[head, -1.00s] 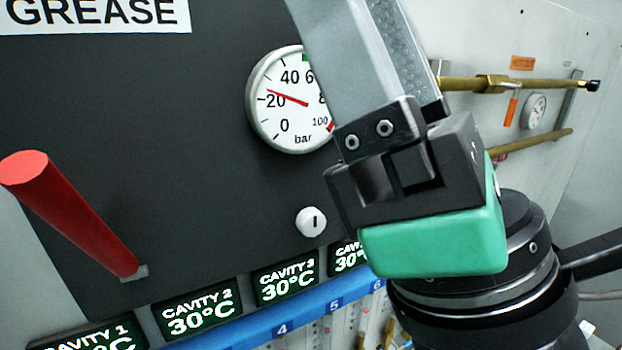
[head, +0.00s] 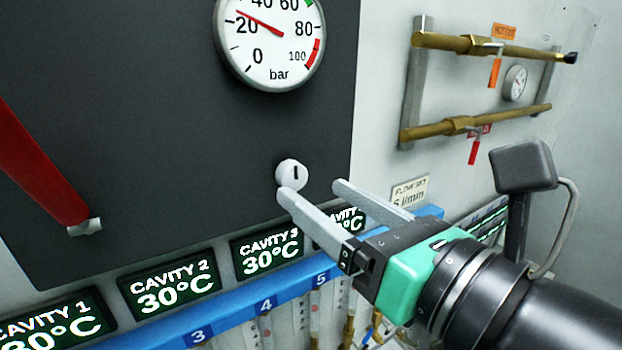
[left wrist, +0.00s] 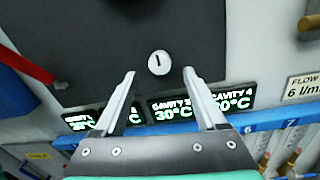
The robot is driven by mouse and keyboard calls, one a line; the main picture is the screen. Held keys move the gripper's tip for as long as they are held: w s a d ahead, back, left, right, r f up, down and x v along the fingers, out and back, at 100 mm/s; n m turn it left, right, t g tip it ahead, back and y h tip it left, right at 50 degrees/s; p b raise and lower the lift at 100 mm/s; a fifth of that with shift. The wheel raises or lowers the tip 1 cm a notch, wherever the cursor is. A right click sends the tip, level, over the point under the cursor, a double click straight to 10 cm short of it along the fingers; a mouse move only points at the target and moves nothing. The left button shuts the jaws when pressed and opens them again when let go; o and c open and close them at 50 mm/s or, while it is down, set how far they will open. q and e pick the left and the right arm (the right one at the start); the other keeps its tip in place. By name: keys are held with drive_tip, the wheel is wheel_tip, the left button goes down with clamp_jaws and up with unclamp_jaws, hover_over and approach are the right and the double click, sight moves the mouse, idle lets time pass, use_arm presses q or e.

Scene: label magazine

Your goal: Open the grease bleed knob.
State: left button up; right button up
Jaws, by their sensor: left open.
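The grease bleed knob (head: 291,174) is a small round white knob with a short, near-upright dark mark, on the dark panel below the gauge. It also shows in the left wrist view (left wrist: 159,62), centred between the fingertips and slightly beyond them. My left gripper (head: 313,190) is open and empty, its two grey fingers pointing at the panel. In the head view one fingertip lies just below the knob and the other to its right. Whether a finger touches the knob I cannot tell. My right gripper is not in view.
A round bar gauge (head: 270,42) reads a little above 20. A red lever (head: 35,165) stands out at the left. Temperature displays (head: 267,252) and a blue rail (head: 265,305) run below the panel. Brass pipes (head: 470,122) with small valve levers are at the right.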

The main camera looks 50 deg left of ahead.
sight(296, 178)
use_arm(q)
drive_tip(key=a, duration=0.5)
drive_tip(key=shift+w+a, duration=0.1)
drive_tip(key=shift+w, duration=0.3)
clamp_jaws()
